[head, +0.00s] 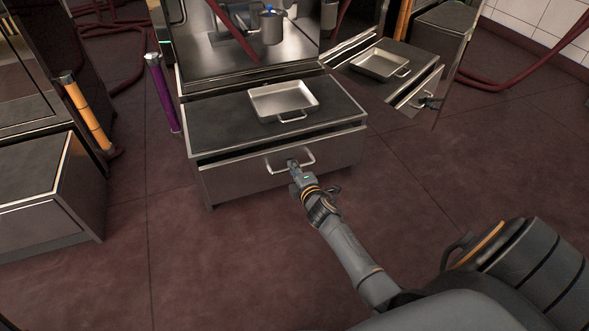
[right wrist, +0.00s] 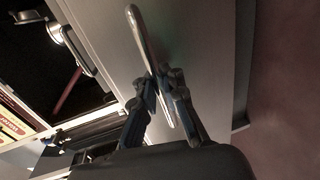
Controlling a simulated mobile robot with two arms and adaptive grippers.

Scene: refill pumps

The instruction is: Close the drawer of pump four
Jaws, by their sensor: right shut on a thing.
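The pump's drawer (head: 235,178) is a wide metal front under a dark worktop in the middle of the head view. A dark strip shows between its upper edge and the worktop; I cannot tell exactly how far it stands out. Its curved metal handle (head: 309,158) is near the middle of the front. My right gripper (head: 293,164) is shut on this handle. In the right wrist view, the fingers (right wrist: 168,92) sit on both sides of the handle (right wrist: 143,38), in front of the grey drawer front (right wrist: 195,50). My left gripper is not in view.
A shallow metal tray (head: 283,100) lies on the worktop (head: 220,135). A purple-wrapped post (head: 162,95) stands at its left. Another cabinet (head: 55,200) with an orange-wrapped post (head: 86,115) is at the far left. The dark red floor (head: 220,270) in front is clear.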

